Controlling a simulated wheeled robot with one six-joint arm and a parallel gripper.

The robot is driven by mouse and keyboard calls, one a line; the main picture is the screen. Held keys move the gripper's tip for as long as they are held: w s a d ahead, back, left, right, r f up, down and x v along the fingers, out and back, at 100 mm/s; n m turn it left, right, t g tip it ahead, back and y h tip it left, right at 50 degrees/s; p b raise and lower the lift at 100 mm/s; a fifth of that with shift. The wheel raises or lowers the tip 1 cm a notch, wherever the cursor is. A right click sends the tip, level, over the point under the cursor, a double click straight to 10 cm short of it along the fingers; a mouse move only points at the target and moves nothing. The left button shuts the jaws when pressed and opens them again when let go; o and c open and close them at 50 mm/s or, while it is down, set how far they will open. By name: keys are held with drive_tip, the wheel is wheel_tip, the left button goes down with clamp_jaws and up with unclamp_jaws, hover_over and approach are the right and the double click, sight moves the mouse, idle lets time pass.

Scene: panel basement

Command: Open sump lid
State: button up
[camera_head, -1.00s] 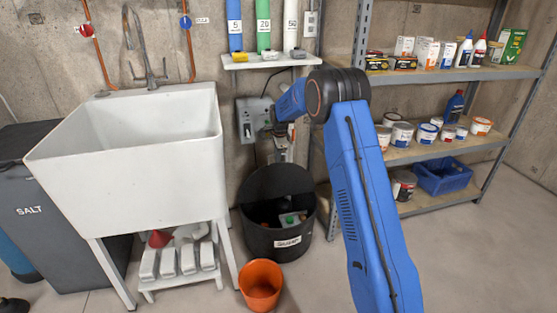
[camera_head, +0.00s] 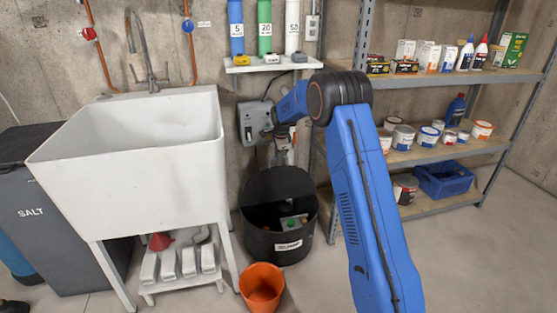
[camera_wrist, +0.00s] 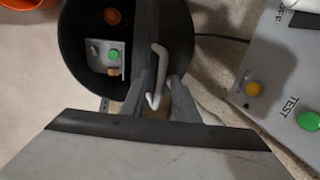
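The black round sump (camera_head: 262,245) stands on the floor right of the sink, and its label is partly legible. Its dark lid (camera_head: 280,184) stands raised at the back rim, so the inside shows. In the wrist view the lid (camera_wrist: 150,40) is nearly edge-on, with a pale bent handle (camera_wrist: 158,75). The sump (camera_wrist: 75,58) also shows there, with a grey box and green button inside. My gripper (camera_wrist: 158,92) has its fingers apart, one on each side of the handle, with a gap visible. In the head view my gripper (camera_head: 283,155) is at the lid's top.
A control box (camera_head: 252,122) with TEST and OFF markings is on the wall close to my gripper. An orange bucket (camera_head: 262,287) stands in front of the sump. The white sink (camera_head: 130,150) is on the left and a metal shelf (camera_head: 440,150) on the right. Floor is clear at the right.

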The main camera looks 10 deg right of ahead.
drive_tip(key=v, duration=1.6)
drive_tip(key=shift+r, duration=0.3)
drive_tip(key=shift+s, duration=0.1)
drive_tip(key=s+r+n, duration=0.3)
drive_tip(key=s+r, duration=0.1)
drive_tip(key=s, duration=0.7)
drive_tip(key=s+d+r+n, duration=0.1)
drive_tip(key=s+r+n, duration=0.3)
drive_tip(key=s, duration=0.6)
drive_tip(key=s+r+n, duration=0.2)
drive_tip(key=s+r, duration=0.3)
drive_tip(key=s, duration=0.6)
drive_tip(key=s+f+n, duration=0.3)
drive_tip(key=s, duration=0.7)
drive_tip(key=s+f+n+t, duration=0.1)
drive_tip(key=s+f+n, duration=0.2)
drive_tip(key=s, duration=0.8)
drive_tip(key=s+f+n, duration=0.3)
drive_tip(key=s, duration=0.7)
drive_tip(key=shift+s+d+t, duration=0.3)
drive_tip(key=shift+d, duration=0.1)
drive_tip(key=shift+r, duration=0.1)
